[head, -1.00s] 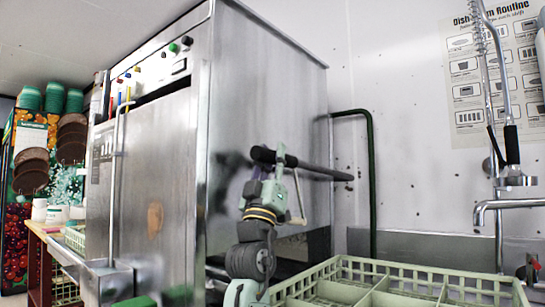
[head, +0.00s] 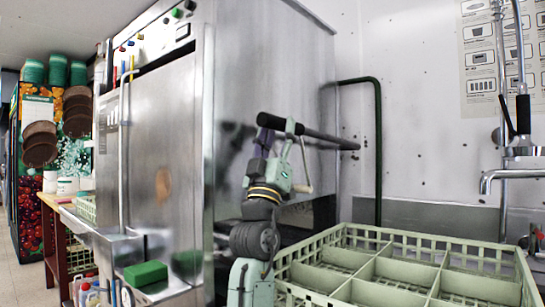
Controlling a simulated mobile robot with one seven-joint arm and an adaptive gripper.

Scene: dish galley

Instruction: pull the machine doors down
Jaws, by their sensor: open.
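The steel dish machine (head: 262,75) fills the middle of the head view. Its front panel (head: 165,150) has a thin upright rod, and a dark gap (head: 318,212) shows low on its right side. A black bar handle (head: 330,138) sticks out along that right side, tilted slightly down to the right. My gripper (head: 282,138) is open at the bar's left part, with a pale green finger across it. Whether the fingers touch the bar is unclear, and part of the grip is hidden.
A pale green divided rack (head: 440,241) lies in front, right of my arm. A tap (head: 500,178) and spray hose stand at the right. A dark green pipe (head: 377,145) runs down the wall.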

